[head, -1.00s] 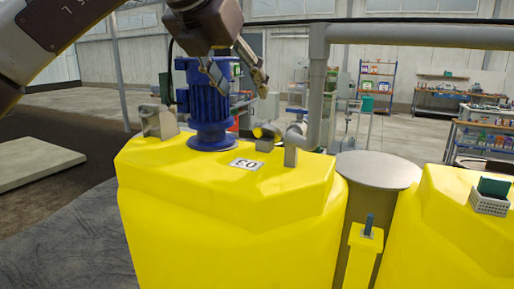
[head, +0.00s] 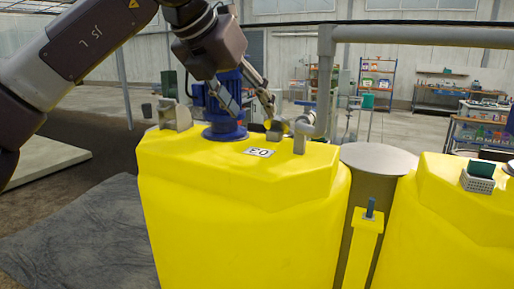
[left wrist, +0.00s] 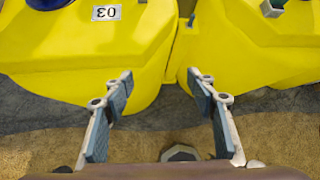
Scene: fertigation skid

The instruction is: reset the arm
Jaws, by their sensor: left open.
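My left arm comes in from the upper left of the head view. Its gripper (head: 256,108) hangs with spread fingers in front of part of the blue motor (head: 222,128) on a yellow tank (head: 240,200) labelled 03. In the left wrist view the two fingers (left wrist: 160,76) are wide apart with nothing between them. Beyond them lie the yellow tank (left wrist: 85,60) with its 03 label (left wrist: 106,13) and a second yellow tank (left wrist: 255,60). My right gripper is not in view.
A grey pipe (head: 327,75) stands behind the tank. At right are a grey round-topped drum (head: 378,158), a yellow post (head: 362,240) and a second yellow tank (head: 440,230) bearing a white basket (head: 478,181). Shelves and benches stand far back.

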